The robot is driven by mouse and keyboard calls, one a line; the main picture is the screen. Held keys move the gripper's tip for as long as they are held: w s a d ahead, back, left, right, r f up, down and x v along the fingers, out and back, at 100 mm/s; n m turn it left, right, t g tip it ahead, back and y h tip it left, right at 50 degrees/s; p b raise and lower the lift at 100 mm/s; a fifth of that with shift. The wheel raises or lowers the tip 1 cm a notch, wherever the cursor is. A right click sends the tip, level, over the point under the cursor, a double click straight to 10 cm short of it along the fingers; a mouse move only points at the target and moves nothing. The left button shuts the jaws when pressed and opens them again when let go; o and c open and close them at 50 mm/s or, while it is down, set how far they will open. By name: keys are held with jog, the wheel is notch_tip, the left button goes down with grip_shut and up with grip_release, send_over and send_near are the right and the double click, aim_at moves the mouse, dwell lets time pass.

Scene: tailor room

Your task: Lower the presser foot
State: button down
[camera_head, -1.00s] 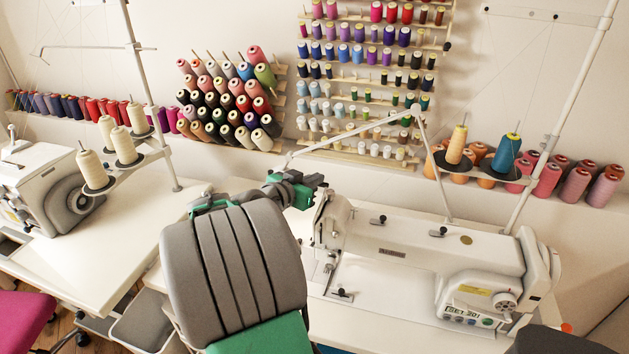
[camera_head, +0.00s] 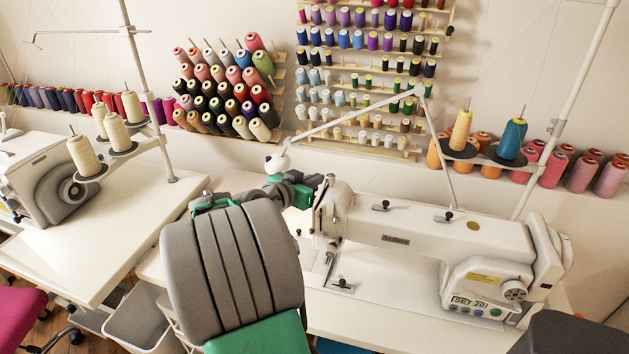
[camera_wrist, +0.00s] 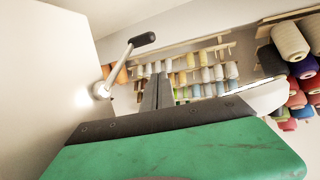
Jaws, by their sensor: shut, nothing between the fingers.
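The white sewing machine (camera_head: 430,235) stands on the right table, its needle end (camera_head: 328,212) toward my arm. In the wrist view, a metal lever with a black knob (camera_wrist: 143,40) sticks out from the white machine housing (camera_wrist: 45,75), angled up to the right. I take it for the presser foot lever; I cannot make it out in the head view. My gripper (camera_head: 326,183) is at the upper left of the needle end. Its fingers (camera_wrist: 157,92) are together and empty, right of the lever and below its knob, apart from it in the picture. The presser foot itself is too small to tell.
A thread stand with a blue cone (camera_head: 511,138) rises behind the machine. Spool racks (camera_head: 360,150) hang on the wall. A second machine (camera_head: 45,180) stands on the left table (camera_head: 95,235).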

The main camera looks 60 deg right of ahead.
jog(key=s+a+r, duration=0.1)
jog(key=a+r, duration=0.2)
jog(key=a, duration=0.4)
jog(key=shift+p, duration=0.35)
jog(key=shift+s, duration=0.1)
jog(key=w+a+f+n+t+y+p, duration=0.1)
jog(key=w+a+n+t+y+p, duration=0.25)
jog(key=w+a, duration=0.45)
jog(key=w+a+f+n+t+y+p, duration=0.15)
jog(key=w+a+n+y, duration=0.35)
jog(key=a, duration=0.6)
jog(key=s+a+r+n+y+p, duration=0.1)
jog(key=a+n, duration=0.4)
jog(key=a, duration=0.7)
jog(key=s+a+r+n+y+p, duration=0.1)
jog(key=a+n+y, duration=0.4)
jog(key=a, duration=0.7)
jog(key=r+n+p, duration=0.1)
jog(key=p, duration=0.1)
jog(key=shift+s+p, duration=0.15)
jog(key=shift+p, duration=0.2)
